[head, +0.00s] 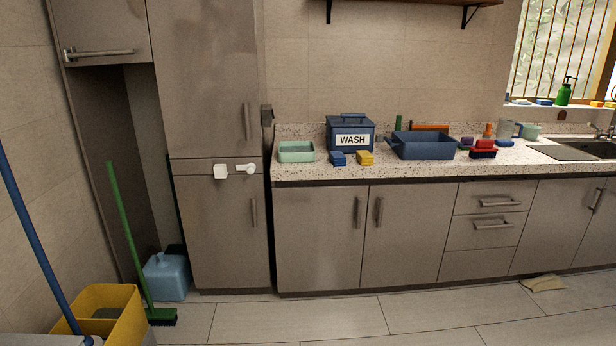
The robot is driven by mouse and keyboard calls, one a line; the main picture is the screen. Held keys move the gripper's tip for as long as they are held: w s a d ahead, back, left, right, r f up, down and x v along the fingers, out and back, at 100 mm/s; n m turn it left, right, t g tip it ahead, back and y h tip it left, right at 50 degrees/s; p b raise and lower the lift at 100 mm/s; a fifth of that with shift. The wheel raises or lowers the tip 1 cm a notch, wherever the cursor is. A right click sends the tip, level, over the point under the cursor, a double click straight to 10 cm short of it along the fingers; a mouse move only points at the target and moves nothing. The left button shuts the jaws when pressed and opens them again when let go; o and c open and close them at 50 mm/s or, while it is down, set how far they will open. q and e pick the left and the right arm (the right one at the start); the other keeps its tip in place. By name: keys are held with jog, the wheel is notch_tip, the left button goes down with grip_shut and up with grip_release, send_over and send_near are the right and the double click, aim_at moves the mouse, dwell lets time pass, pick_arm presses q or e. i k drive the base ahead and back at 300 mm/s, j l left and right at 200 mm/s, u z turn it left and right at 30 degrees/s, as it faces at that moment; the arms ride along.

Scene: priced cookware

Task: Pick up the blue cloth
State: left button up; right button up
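A small blue folded item (338,158), which looks like the blue cloth, lies near the front edge of the speckled counter (310,172). It sits in front of the blue WASH box (350,122), just left of a similar yellow item (365,158). A flat blue item (504,142) lies farther right on the counter, near the sink; it is too small to tell whether it is cloth. Neither of my grippers is in view.
A green tub (296,152) and a dark blue basin (425,146) flank the small items. A red brush (484,149) lies right of the basin. On the floor are a yellow bucket (122,297), a green broom (128,235) and a tan cloth (543,284). The middle floor is clear.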

aim_at(337, 159)
jog(key=i+j, duration=0.1)
jog(key=i, duration=2.4)
jog(key=l+z, duration=0.05)
jog(key=l, duration=0.05)
